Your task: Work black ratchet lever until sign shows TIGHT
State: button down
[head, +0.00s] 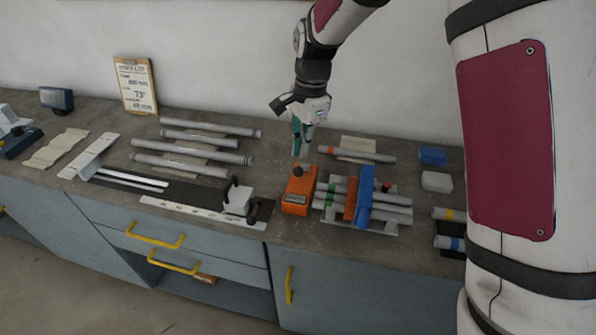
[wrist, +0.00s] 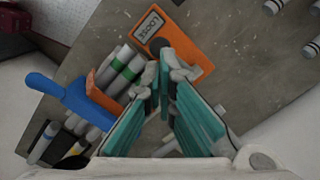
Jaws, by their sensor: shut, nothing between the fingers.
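The orange ratchet box (head: 297,196) stands on the bench left of the tube jig, with a dark round lever knob (head: 298,170) on top. In the wrist view the orange box (wrist: 190,48) carries a sign (wrist: 152,20) that reads LOOSE, and the black knob (wrist: 157,46) shows near its middle. My gripper (head: 302,154) is shut and empty, pointing down just above and behind the knob in the head view. In the wrist view my fingertips (wrist: 163,84) are close to the knob; whether they touch it I cannot tell. The lever's shaft is mostly hidden.
Right of the box, the jig holds several grey tubes (head: 392,209) under a blue clamp (head: 365,190) and an orange upright (head: 351,200). A white block with a black handle (head: 237,200) stands to the left. Loose tubes (head: 192,145) lie farther left. A blue block (head: 432,156) sits right.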

aim_at(301, 174)
jog(key=shift+s+a+f+b, duration=0.15)
jog(key=shift+f+b, duration=0.2)
jog(key=shift+f, duration=1.85)
jog(key=shift+f+b, duration=0.35)
jog(key=shift+f, duration=1.75)
jog(key=shift+w+d+r, duration=0.3)
jog(key=shift+w+d, duration=0.05)
jog(key=shift+d, duration=0.35)
jog(key=shift+w+d+r, duration=0.3)
jog(key=shift+w+d, duration=0.05)
jog(key=shift+d, duration=0.3)
notch_tip(301, 174, up, 12)
jog(key=d, duration=0.1)
jog(key=shift+w, duration=0.3)
